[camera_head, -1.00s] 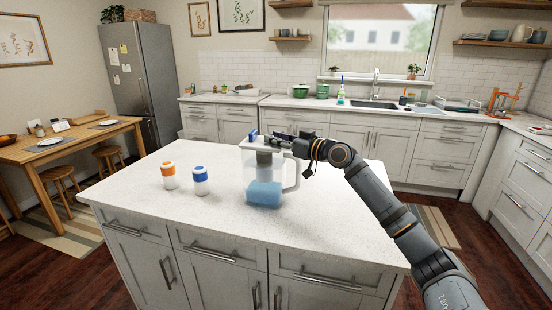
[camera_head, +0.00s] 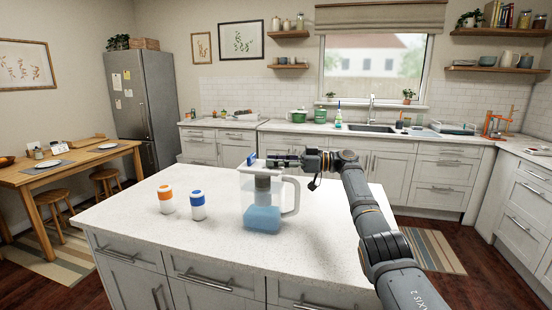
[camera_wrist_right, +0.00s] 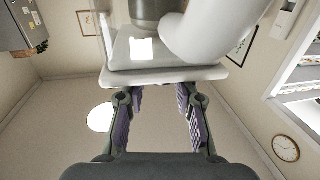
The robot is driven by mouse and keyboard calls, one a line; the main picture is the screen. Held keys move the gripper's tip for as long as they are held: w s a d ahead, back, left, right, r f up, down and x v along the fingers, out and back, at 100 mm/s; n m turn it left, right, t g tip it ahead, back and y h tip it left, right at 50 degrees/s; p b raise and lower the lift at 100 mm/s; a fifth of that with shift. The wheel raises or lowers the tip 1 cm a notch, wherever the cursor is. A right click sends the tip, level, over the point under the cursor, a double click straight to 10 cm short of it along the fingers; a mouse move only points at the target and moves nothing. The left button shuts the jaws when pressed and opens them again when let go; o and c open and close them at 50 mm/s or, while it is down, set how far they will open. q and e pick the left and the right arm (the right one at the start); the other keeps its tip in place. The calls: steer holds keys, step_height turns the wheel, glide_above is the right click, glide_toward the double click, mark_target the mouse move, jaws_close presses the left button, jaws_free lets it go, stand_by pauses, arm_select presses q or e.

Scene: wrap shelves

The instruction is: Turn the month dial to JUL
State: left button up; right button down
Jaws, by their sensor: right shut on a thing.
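A clear pitcher (camera_head: 262,217) with blue water, a grey filter inside and a white handle at its right stands upright on the island. Its white lid (camera_head: 253,171) carries a blue part (camera_head: 251,158) at the left. My right gripper (camera_head: 272,162) is low over the lid, shut on what appears to be the month dial there. In the right wrist view, upside down, the fingers (camera_wrist_right: 162,103) reach behind the edge of the lid (camera_wrist_right: 165,77). The fingertips, dial and month marks are hidden. My left gripper is not in view.
On the island (camera_head: 130,215), an orange-and-white jar (camera_head: 166,200) and a blue-and-white jar (camera_head: 198,206) stand left of the pitcher. The island top is otherwise mostly clear. The sink counter (camera_head: 330,128) is behind.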

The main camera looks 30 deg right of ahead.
steer(key=shift+f+g, duration=0.15)
steer(key=shift+g, duration=0.15)
stand_by(0.5)
steer(key=c, duration=1)
jaws_free()
steer(key=shift+w, duration=0.1)
